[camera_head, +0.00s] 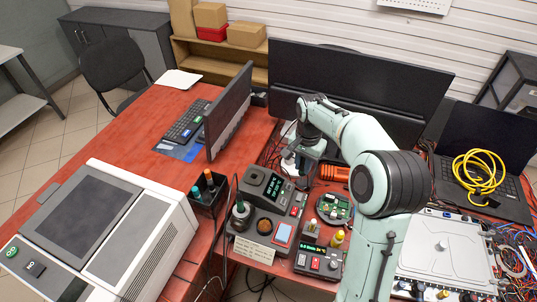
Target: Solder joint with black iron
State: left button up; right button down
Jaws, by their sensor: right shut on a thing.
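My right gripper (301,168) hangs behind the soldering station (262,215), near the table's middle. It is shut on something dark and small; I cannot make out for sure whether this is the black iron. A round green circuit board (335,207) lies to the right of the station, below and right of the gripper and apart from it. An iron with a dark and teal handle (240,211) stands at the station's left side. My right arm covers part of the area right of the board. My left gripper is not in view.
A dark cup with teal and orange handles (208,190) stands left of the station. An orange tool (333,173) lies right of the gripper. Monitors (350,85) stand behind. A laptop with a yellow cable coil (479,172) is at right. The red table (120,130) is clear at back left.

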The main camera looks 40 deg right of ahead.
jog(key=s+d+f+b, duration=0.2)
jog(key=s+d+f, duration=0.15)
jog(key=s, duration=0.55)
pick_arm(q)
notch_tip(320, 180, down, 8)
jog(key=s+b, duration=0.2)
jog(key=b, duration=0.2)
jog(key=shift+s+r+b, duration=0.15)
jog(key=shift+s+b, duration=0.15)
jog(key=shift+b, duration=0.05)
pick_arm(e)
jog(key=shift+s+d+f, duration=0.1)
jog(key=shift+d+f, duration=0.15)
jog(key=shift+f, duration=1.15)
jog(key=shift+d+f, duration=0.2)
jog(key=shift+f, duration=1.2)
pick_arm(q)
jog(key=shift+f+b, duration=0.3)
pick_arm(e)
jog(key=shift+f, duration=0.5)
dwell(0.5)
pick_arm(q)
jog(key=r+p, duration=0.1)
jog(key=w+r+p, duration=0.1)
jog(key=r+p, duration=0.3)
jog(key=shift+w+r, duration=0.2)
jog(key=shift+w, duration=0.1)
pick_arm(e)
notch_tip(320, 180, up, 6)
